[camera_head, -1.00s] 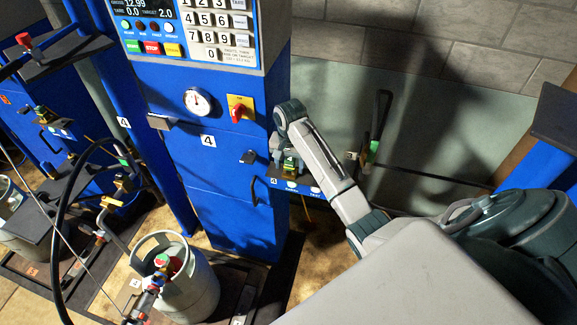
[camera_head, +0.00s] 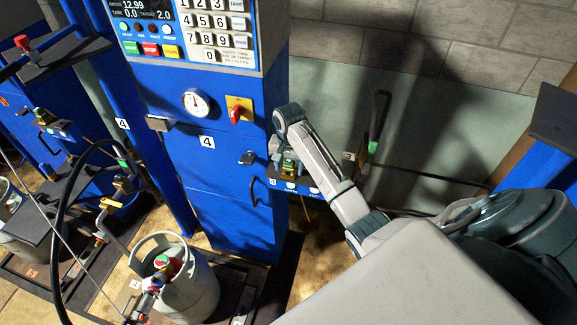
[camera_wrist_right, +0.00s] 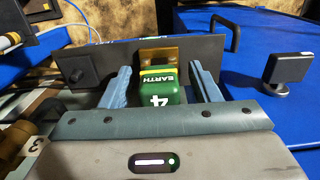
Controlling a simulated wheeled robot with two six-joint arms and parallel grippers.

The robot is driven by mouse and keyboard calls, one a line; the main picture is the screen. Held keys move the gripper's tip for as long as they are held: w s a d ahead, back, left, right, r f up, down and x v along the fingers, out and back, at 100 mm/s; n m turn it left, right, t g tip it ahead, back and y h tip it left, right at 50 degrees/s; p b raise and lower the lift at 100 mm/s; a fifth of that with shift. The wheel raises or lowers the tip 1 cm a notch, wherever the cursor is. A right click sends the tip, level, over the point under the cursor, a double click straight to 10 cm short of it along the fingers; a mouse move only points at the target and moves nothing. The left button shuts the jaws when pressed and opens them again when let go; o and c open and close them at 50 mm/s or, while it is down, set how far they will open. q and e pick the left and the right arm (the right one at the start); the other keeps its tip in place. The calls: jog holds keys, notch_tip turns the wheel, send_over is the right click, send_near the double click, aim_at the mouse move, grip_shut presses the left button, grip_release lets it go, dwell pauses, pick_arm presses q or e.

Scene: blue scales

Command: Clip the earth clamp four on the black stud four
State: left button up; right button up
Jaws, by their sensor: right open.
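The green earth clamp four (camera_wrist_right: 157,88), marked "EARTH 4", sits against a brass plate on a dark bracket in the right wrist view. It also shows small in the head view (camera_head: 289,168). My right gripper (camera_wrist_right: 160,82) is open, with one finger on each side of the clamp. Gaps show between clamp and fingers. A black block on a short metal stem (camera_wrist_right: 288,68), seemingly the black stud, stands out from the blue cabinet front to the right. It also shows in the head view (camera_head: 248,157). My left gripper is not in view.
The blue cabinet four (camera_head: 200,170) carries a keypad, gauge, red switch and handle. A grey gas cylinder (camera_head: 190,285) stands on the scale below. A black hose (camera_head: 62,220) loops at left. A dark handle with a green part (camera_head: 374,140) stands right of my gripper.

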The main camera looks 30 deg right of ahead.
dwell(0.6)
grip_shut()
jog(key=shift+r, duration=3)
